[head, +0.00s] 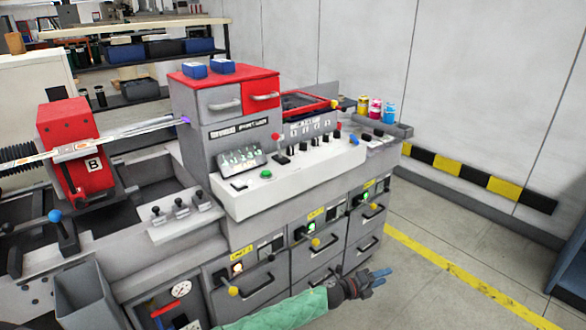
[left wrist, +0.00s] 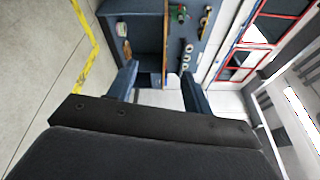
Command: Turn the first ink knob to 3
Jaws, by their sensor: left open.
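A row of small black knobs (head: 314,141) stands along the back of the white sloped control panel (head: 290,178), below a small label plate. I cannot tell which one is the first ink knob, and its setting is too small to read. My left gripper (head: 380,275), on a green-sleeved arm, is open and empty in front of the machine's lower drawers. It is below and to the right of the panel, apart from the knobs. In the left wrist view its two blue fingers (left wrist: 160,88) are spread with nothing between them. My right gripper is not in view.
Yellow, magenta and cyan ink bottles (head: 376,109) stand at the right end. Drawers with handles (head: 323,274) line the front.

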